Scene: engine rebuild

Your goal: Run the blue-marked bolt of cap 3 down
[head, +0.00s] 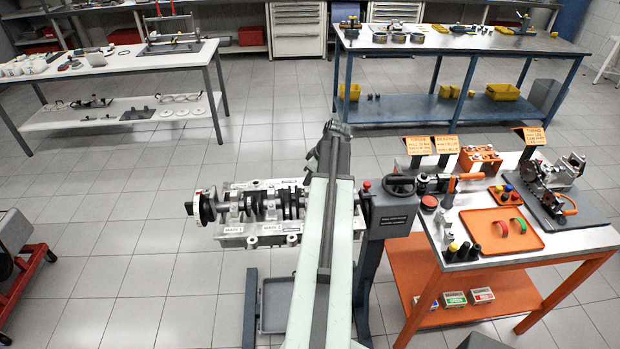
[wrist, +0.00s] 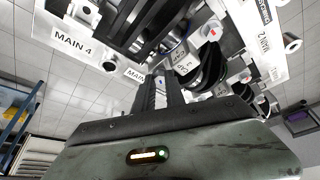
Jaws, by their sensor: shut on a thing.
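The engine block (head: 262,240) with its dark crankshaft (head: 208,207) lies on a stand in the head view, partly hidden behind my arm. Main labels show along its side. In the wrist view, the cap 3 (wrist: 184,62) carries its printed label, close beyond my fingertips. My gripper (wrist: 160,84) points at the block beside cap 3. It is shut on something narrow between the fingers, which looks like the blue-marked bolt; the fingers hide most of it. My gripper is hidden in the head view.
An orange bench (head: 452,263) at the right holds an orange tray (head: 478,235), small tools and a fixture. A grey control box (head: 393,221) with a handwheel stands close right of the block. A blue bench (head: 460,42) and a white table (head: 130,68) stand behind. The floor at left is mostly clear.

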